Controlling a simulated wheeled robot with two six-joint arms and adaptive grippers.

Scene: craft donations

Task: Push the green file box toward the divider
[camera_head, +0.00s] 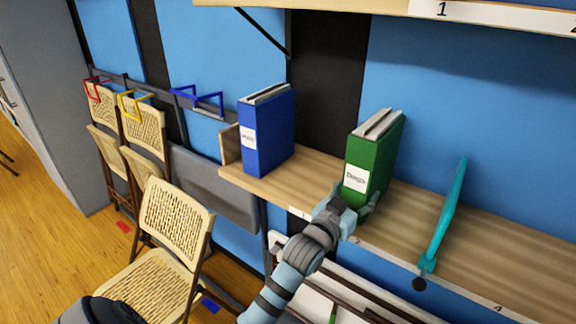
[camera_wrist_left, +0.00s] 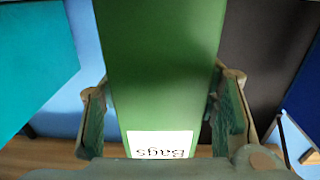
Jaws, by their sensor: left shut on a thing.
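The green file box (camera_head: 372,165) stands upright on the wooden shelf (camera_head: 310,185), with a white label reading "Bags" on its front. My left gripper (camera_head: 352,207) is at the low front of the box. In the left wrist view the green file box (camera_wrist_left: 160,60) lies between the two fingers of my left gripper (camera_wrist_left: 165,110), which is shut on it. The teal divider (camera_head: 446,218) stands on the shelf to the right of the box, with a clear gap between them. In the left wrist view the divider (camera_wrist_left: 30,60) fills the upper left. My right gripper does not show.
A blue file box (camera_head: 266,132) stands on the shelf to the left, apart from the green one. An upper shelf (camera_head: 330,6) overhangs the back. Woven folding chairs (camera_head: 165,235) stand at the left. Shelf space between green box and divider is bare.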

